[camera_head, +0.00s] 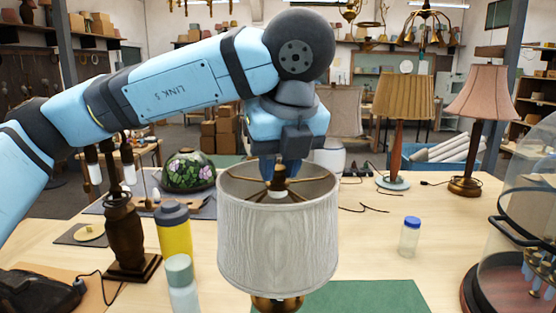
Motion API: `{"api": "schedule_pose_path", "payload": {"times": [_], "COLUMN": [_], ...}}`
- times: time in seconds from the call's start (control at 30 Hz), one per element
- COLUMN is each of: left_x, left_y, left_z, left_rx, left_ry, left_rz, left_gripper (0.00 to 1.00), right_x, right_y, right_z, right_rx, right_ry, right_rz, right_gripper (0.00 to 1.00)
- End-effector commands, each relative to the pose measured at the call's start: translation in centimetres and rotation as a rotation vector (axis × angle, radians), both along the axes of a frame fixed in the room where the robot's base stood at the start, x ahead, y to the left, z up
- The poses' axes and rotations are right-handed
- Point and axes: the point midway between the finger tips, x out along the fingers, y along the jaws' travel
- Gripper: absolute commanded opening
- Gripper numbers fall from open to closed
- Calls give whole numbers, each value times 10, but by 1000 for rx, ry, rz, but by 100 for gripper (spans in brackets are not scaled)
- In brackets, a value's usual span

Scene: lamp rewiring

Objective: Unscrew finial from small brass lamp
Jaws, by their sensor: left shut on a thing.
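The small brass lamp (277,303) stands near the front of the table, partly on a green mat. Its pale grey fabric shade (277,240) covers most of it, and only the brass foot shows below. Inside the top of the shade, brass-coloured fitting parts (279,186) show at the centre. My left gripper (280,178) points straight down into the shade's open top, over the centre. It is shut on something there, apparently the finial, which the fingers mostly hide. My right gripper is not in view.
A yellow bottle (175,235), a pale bottle (181,284) and a dark wooden lamp base (125,235) stand left of the shade. A blue-capped jar (409,238) and a glass dome (525,230) stand right. Two shaded lamps (404,98) (484,92) stand behind.

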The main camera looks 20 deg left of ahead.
Motion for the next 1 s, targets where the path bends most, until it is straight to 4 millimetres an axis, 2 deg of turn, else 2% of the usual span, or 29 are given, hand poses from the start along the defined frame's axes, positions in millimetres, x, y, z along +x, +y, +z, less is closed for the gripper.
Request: {"api": "schedule_pose_path", "payload": {"times": [0.3, 0.4, 0.77, 1.0], "left_x": [2, 2, 2, 4], "left_y": [-1, -1, -1, -1], "left_z": [1, 1, 1, 0], "left_rx": [3, 1, 1, 1], "left_ry": [-1, 0, 0, -1], "left_rz": [472, 534, 589, 981], "left_gripper": [4, 4, 4, 4], "right_x": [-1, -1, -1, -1], "right_y": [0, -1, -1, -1], "right_z": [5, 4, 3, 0], "right_rx": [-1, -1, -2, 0], "right_ry": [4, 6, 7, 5], "right_rz": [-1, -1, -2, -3], "right_gripper": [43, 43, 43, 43]}}
